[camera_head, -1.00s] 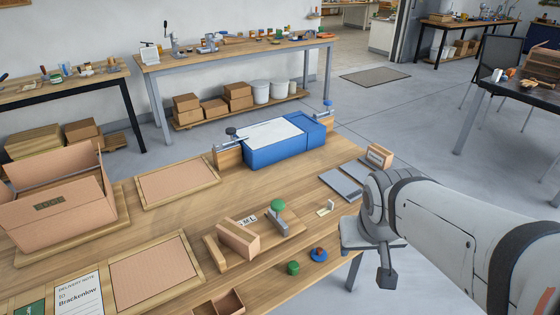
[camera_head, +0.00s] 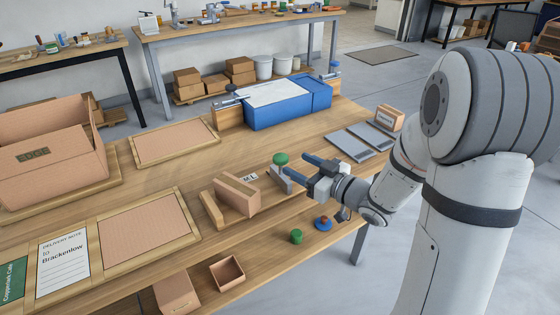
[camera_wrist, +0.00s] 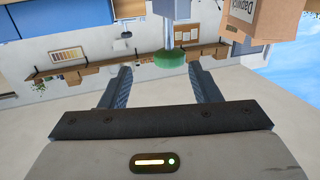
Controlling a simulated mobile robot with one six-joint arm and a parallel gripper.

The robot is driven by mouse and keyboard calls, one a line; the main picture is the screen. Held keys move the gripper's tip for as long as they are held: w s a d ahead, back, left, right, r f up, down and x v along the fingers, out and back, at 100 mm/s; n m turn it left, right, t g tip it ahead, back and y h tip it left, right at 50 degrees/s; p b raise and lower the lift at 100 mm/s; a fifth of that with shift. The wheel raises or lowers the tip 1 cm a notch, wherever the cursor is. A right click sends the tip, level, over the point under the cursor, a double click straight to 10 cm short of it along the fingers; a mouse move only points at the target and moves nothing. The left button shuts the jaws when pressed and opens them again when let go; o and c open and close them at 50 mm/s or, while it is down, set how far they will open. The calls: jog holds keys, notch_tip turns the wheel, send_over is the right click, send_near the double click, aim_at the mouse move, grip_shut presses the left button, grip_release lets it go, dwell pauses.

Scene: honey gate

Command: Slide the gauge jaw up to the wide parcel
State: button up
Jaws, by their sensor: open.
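The wide parcel (camera_head: 237,194), a brown carton, lies on the wooden gauge board beside a wooden bar (camera_head: 212,210). The gauge jaw (camera_head: 283,179) is a grey piece with a green knob (camera_head: 280,159) on top, right of the parcel with a gap between them. My gripper (camera_head: 291,164) is open at the jaw, fingers pointing left. In the wrist view, which looks upside down, the green knob (camera_wrist: 171,58) shows between the two fingertips; contact cannot be told. A lettered carton (camera_wrist: 265,28), seemingly the parcel, is at upper right.
A blue case (camera_head: 270,116) stands at the back of the bench, with grey plates (camera_head: 349,146) and a small box (camera_head: 389,117) to the right. A green piece (camera_head: 296,236) and a blue-and-red piece (camera_head: 323,223) lie near the front edge. Cork-brown panels (camera_head: 150,229) lie left.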

aim_at(275, 155)
jog(key=shift+s+a+f+y, duration=0.1)
jog(key=shift+s+a+y, duration=0.1)
jog(key=shift+a+y, duration=0.3)
jog(key=x, duration=0.7)
jog(key=shift+a, duration=0.1)
grip_shut()
